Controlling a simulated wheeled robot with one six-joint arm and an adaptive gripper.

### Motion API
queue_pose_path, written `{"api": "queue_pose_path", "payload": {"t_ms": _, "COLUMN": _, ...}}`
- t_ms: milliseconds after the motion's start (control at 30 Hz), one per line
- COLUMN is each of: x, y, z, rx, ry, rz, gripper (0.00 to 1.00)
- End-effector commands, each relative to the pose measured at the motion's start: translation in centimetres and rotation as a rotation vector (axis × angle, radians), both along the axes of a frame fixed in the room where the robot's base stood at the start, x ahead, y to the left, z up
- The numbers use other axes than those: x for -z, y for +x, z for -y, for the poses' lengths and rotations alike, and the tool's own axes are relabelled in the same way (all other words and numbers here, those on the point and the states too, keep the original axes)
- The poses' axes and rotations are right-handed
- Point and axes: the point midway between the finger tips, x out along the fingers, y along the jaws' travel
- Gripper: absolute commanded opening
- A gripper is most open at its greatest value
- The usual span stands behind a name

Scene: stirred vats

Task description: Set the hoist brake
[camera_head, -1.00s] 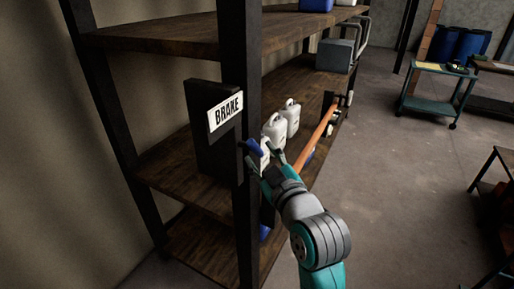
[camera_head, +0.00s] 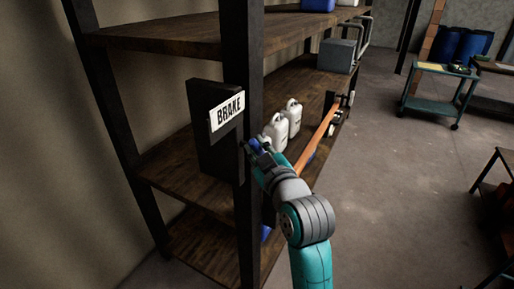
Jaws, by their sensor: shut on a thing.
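The hoist brake's dark panel (camera_head: 206,154) stands upright at the shelf's front post, with a white BRAKE sign (camera_head: 227,112) tilted on its upper part. Just right of the post, below the sign, is a small blue handle (camera_head: 264,144). My gripper (camera_head: 257,149) is at this handle and shut on it. The fingers and the wrist hide much of the handle, and its mount on the panel is hard to make out.
White jugs (camera_head: 292,117) stand on the middle shelf behind my gripper. An orange bar (camera_head: 317,139) runs along the shelf front. A dark post (camera_head: 247,205) is close on the left. Open floor (camera_head: 400,190) lies to the right, with a teal cart (camera_head: 430,106) farther back.

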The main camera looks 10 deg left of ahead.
Motion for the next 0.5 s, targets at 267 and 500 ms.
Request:
{"api": "queue_pose_path", "payload": {"t_ms": 267, "x": -0.05, "y": 0.03, "z": 0.00, "rx": 0.000, "ry": 0.016, "rz": -0.046, "gripper": 0.00}}
{"api": "queue_pose_path", "payload": {"t_ms": 500, "x": -0.18, "y": 0.12, "z": 0.01, "rx": 0.000, "ry": 0.067, "rz": -0.183, "gripper": 0.00}}
